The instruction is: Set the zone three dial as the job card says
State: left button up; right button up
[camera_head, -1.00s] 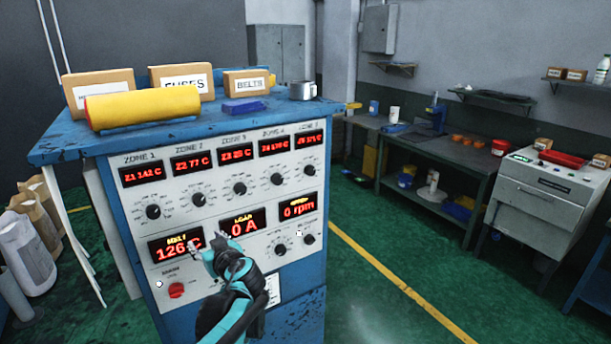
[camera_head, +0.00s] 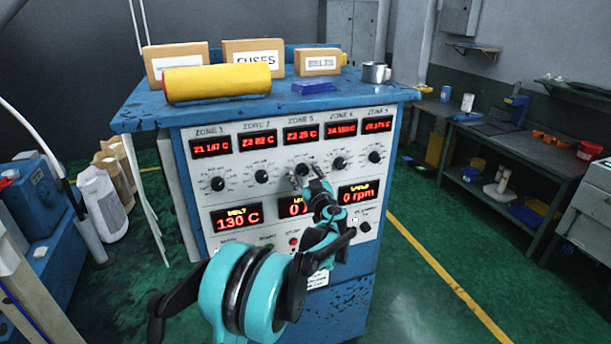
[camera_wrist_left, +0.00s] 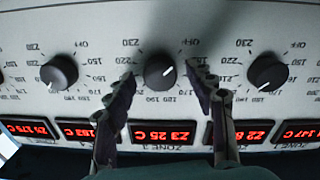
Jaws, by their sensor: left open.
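The blue control cabinet (camera_head: 190,119) has a pale panel with a row of dials under red displays. The zone three dial (camera_head: 302,170) is a black knob in the middle of the row. In the left wrist view, which is upside down, the zone three dial (camera_wrist_left: 158,71) has a white pointer line. The zone three display (camera_wrist_left: 165,132) reads Z3 25 C. My left gripper (camera_head: 307,175) is open in front of this dial. In the wrist view its fingers (camera_wrist_left: 163,71) stand on either side of the knob, with gaps showing. No readable job card shows.
Neighbouring dials for zone two (camera_wrist_left: 267,73) and zone four (camera_wrist_left: 59,73) flank the fingers. A yellow roll (camera_head: 217,82), boxes labelled FUSES (camera_head: 254,60) and BELTS (camera_head: 318,63), and a metal mug (camera_head: 375,72) stand on the cabinet top.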

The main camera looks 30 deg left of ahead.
pick_arm(q)
jog(key=c, duration=1.2)
jog(key=shift+o, duration=0.2)
jog(key=shift+m, duration=0.3)
